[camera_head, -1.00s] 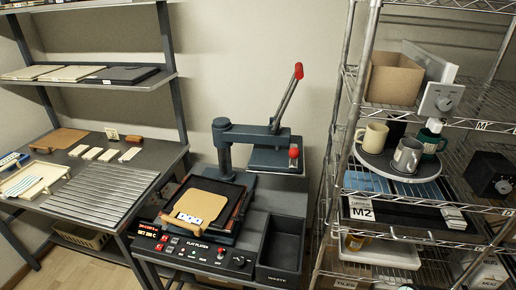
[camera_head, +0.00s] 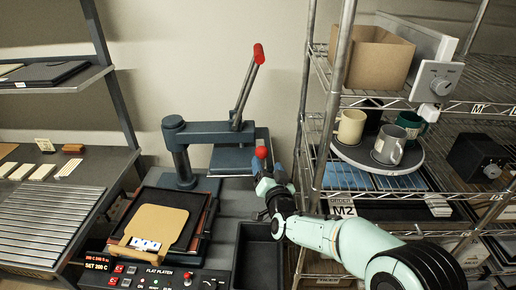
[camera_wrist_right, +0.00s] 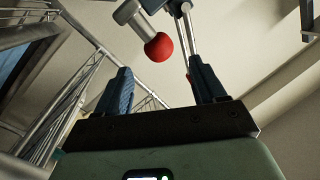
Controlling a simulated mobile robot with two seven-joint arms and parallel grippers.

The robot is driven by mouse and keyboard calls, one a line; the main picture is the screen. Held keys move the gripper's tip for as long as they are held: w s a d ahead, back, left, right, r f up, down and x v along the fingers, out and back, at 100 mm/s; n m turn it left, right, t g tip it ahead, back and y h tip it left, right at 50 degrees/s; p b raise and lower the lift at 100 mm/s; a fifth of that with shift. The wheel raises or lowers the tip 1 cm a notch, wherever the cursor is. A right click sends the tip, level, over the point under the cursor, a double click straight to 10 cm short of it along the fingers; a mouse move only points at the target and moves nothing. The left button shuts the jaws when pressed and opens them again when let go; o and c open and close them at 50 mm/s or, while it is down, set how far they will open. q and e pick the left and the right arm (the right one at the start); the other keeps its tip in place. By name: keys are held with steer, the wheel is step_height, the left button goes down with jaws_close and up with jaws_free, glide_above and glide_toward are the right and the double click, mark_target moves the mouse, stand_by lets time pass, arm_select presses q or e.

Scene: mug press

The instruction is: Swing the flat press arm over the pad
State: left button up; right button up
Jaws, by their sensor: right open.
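The press arm (camera_head: 215,132) is dark blue-grey and runs right from its post, with its flat plate (camera_head: 232,158) out to the right of the pad. A tall red-tipped lever (camera_head: 247,85) rises from it. A red knob (camera_head: 262,152) sits at the plate's front. The dark pad (camera_head: 190,208) lies on the press bed at left, partly covered by a tan board and a white label. My right gripper (camera_head: 268,178) is just below the knob; in the right wrist view its open fingers (camera_wrist_right: 160,84) point toward the red knob (camera_wrist_right: 158,46), apart from it. My left gripper is out of view.
A wire rack (camera_head: 325,120) stands close on the right, with mugs on a round tray (camera_head: 346,152) and a cardboard box (camera_head: 370,58). An empty dark bin (camera_head: 258,255) lies below my right gripper. A control panel (camera_head: 165,280) fronts the press. A slatted bench stands left.

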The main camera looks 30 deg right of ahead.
mark_target(261, 149)
steer(key=x, duration=0.9)
steer(key=shift+w+f+p, duration=0.15)
steer(key=shift+w+p, duration=0.2)
jaws_close()
